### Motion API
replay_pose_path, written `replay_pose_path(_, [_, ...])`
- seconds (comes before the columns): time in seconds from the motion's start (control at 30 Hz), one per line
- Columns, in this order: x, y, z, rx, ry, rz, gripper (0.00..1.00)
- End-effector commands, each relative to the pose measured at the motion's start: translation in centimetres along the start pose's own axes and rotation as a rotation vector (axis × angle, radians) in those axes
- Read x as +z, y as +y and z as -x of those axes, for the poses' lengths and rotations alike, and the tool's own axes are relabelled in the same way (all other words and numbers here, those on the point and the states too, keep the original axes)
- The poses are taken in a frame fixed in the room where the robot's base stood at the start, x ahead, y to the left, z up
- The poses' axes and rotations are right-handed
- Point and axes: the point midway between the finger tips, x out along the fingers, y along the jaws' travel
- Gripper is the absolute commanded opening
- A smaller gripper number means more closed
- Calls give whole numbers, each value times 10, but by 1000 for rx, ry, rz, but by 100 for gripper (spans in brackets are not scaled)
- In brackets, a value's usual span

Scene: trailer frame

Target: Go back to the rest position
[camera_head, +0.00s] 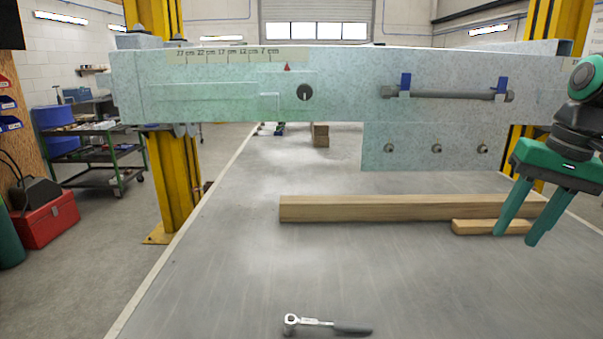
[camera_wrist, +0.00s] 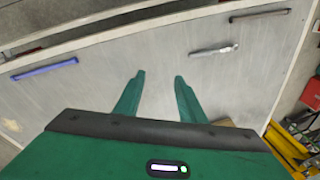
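My gripper (camera_head: 515,239) is at the right of the head view, in green and dark grey, fingers pointing down. It hangs above the table near two wooden beams. In the wrist view its two green fingers (camera_wrist: 160,76) are apart with nothing between them, so it is open and empty. Below the fingers is the grey tabletop (camera_wrist: 100,90).
A speckled trailer frame (camera_head: 340,85) spans the view, left of my gripper. A long beam (camera_head: 400,208) and a short block (camera_head: 490,227) lie on the table. A ratchet wrench (camera_head: 330,325) lies at the front; it also shows in the wrist view (camera_wrist: 213,50).

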Motion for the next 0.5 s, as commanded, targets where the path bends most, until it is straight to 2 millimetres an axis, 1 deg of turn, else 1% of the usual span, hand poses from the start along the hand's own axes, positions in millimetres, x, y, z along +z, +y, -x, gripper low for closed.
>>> replay_pose_path(0.03, [16,14,-15,9,-10,-28,37])
replay_pose_path(0.17, [54,42,-50,41,-26,-81,37])
replay_pose_path(0.3, [98,70,-87,89,-46,-134,37])
replay_pose_path(0.4, [127,87,-108,124,-59,-163,37])
replay_pose_path(0.5, [148,98,-123,151,-68,-183,37])
